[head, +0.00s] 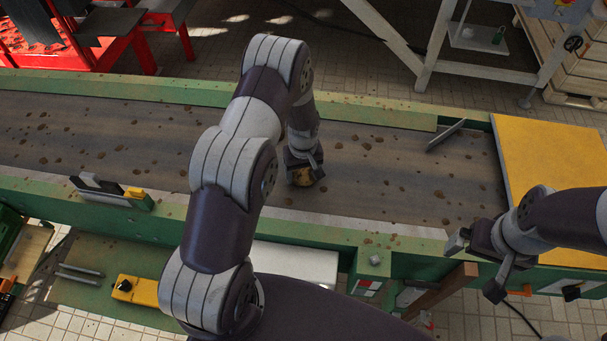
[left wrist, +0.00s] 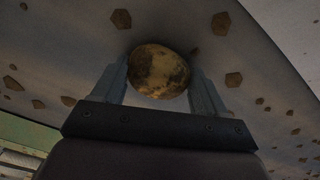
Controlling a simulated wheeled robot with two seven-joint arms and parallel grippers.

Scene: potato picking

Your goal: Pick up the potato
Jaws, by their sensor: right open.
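The potato (head: 303,177) is a rounded, yellow-brown, mottled thing low over or on the dark belt in the head view. In the left wrist view the potato (left wrist: 158,71) lies between the two grey fingers. My left gripper (head: 305,168) points down at it; the fingers (left wrist: 160,85) meet the potato on both sides, so it is shut on it. Whether the potato touches the belt is hard to tell. My right gripper (head: 475,264) is open and empty at the belt's near right side, away from the potato.
The dark belt (head: 375,180) has many small brown clods and green side rails (head: 375,112). A yellow panel (head: 555,165) is at its right end, with a small grey plate (head: 446,135) beside it. A white-framed stand (head: 480,72) and red machinery (head: 105,50) stand behind.

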